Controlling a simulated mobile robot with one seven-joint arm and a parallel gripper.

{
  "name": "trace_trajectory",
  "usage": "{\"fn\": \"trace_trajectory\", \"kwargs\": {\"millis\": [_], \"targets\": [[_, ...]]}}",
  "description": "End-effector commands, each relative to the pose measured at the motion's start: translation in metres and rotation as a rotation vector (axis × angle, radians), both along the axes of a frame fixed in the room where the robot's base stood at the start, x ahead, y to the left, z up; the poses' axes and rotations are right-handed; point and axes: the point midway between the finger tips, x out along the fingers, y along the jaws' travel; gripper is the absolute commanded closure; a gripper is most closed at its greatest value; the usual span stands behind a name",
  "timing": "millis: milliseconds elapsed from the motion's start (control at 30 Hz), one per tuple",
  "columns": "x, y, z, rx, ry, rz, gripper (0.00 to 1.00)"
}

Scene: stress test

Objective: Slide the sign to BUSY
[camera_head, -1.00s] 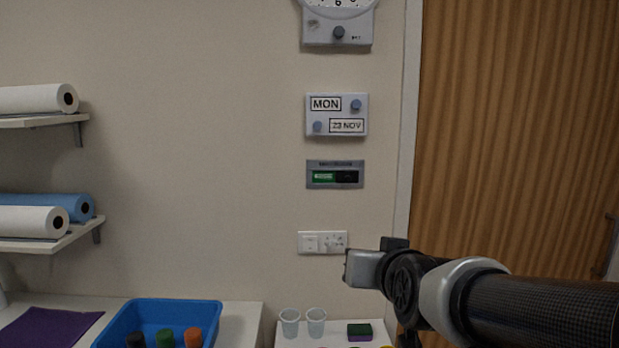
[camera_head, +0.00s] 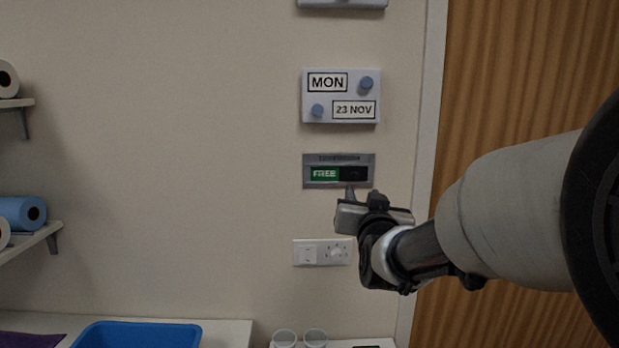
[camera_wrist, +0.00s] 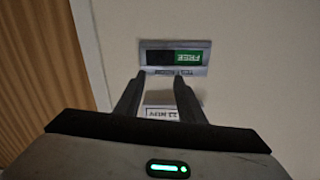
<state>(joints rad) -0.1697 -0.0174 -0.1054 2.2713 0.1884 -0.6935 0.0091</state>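The sliding sign (camera_head: 323,174) is a grey plate on the wall below the calendar. A green FREE panel shows on its left half and its right half is dark. In the wrist view the sign (camera_wrist: 187,57) appears upside down, just beyond the fingertips. My gripper (camera_head: 350,194) is just below the sign in the head view; I cannot tell whether it touches it. In the wrist view its two fingers (camera_wrist: 157,80) stand apart with nothing held between them.
The date calendar (camera_head: 341,97) hangs above the sign. A switch plate (camera_head: 308,253) is below it, close to my arm. A door frame (camera_head: 423,150) and wooden door (camera_head: 500,80) are at right. A blue tray (camera_head: 135,335) and clear cups (camera_head: 284,339) are low down.

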Motion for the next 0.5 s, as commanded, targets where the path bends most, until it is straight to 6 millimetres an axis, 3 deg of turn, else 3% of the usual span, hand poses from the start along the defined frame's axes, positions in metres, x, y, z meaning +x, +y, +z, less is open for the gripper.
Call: {"fn": "trace_trajectory", "kwargs": {"millis": [300,500], "targets": [[0.071,-0.005,0.000,-0.001,0.003,-0.002,0.64],[0.104,-0.007,0.001,-0.001,0.001,-0.001,0.64]]}}
